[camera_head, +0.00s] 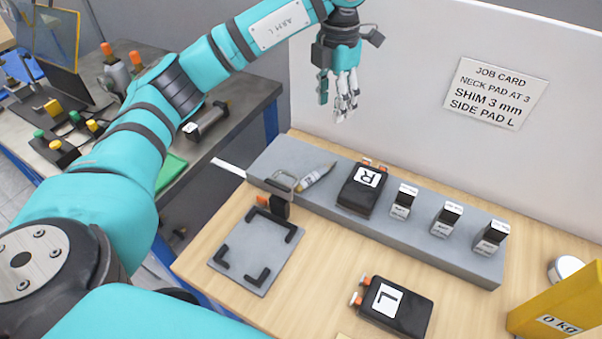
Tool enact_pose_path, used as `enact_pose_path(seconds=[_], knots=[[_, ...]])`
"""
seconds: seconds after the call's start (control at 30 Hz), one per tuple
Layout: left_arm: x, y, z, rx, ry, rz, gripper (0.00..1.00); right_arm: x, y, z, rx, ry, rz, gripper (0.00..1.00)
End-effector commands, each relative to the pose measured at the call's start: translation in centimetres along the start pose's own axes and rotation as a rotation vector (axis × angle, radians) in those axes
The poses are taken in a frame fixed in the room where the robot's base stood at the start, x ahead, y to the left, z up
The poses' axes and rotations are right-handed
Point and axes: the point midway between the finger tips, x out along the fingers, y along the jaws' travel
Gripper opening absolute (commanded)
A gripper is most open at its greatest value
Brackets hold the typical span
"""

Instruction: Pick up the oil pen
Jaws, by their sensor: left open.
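The oil pen (317,177), a pale tube with a brownish tip, lies tilted on the grey raised shelf (285,158) beside a metal loop-shaped bracket (280,181). My left gripper (338,103) hangs above and behind the pen in the head view, with its fingers pointing down. It is open, empty and apart from the pen. My right gripper does not show.
A black pad marked R (361,196) lies close right of the pen, then several small labelled blocks (403,202). A wall with a job card (494,93) rises behind. A grey plate (240,252) and a black pad marked L (395,310) lie in front.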

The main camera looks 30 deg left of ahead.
Motion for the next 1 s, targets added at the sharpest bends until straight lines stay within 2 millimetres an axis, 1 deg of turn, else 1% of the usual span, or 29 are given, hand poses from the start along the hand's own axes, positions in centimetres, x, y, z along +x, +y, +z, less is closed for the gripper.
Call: enact_pose_path(seconds=[0.03,0.1,0.17,0.27,0.43,0.5,0.7,0.8,0.9,1.0], knots=[[-0.1,-0.1,0.1,-0.05,-0.001,0.0,0.47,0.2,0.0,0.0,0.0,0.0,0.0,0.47],[-0.1,-0.1,0.1,-0.097,-0.001,-0.001,0.47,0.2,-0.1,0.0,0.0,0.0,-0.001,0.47],[0.3,-0.2,0.1,-0.115,0.001,-0.001,0.47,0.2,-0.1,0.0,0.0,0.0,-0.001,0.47],[1.7,-0.2,0.0,-0.121,0.004,-0.003,0.47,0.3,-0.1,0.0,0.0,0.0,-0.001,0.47],[5.3,-0.3,-0.1,-0.12,0.007,-0.004,0.47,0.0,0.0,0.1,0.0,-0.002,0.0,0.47],[6.6,-0.2,-0.1,-0.12,0.007,-0.002,0.47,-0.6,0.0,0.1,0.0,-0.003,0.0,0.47],[10.3,-0.2,-0.1,-0.12,0.004,-0.002,0.47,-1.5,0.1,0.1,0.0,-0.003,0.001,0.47],[11.4,-0.2,0.0,-0.12,0.001,-0.001,0.47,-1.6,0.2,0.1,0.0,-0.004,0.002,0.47],[12.0,-0.2,0.0,-0.119,0.001,-0.001,0.47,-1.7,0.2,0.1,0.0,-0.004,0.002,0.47],[12.7,-0.3,-0.2,-0.118,0.003,-0.001,0.47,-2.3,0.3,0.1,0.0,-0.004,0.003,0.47]])
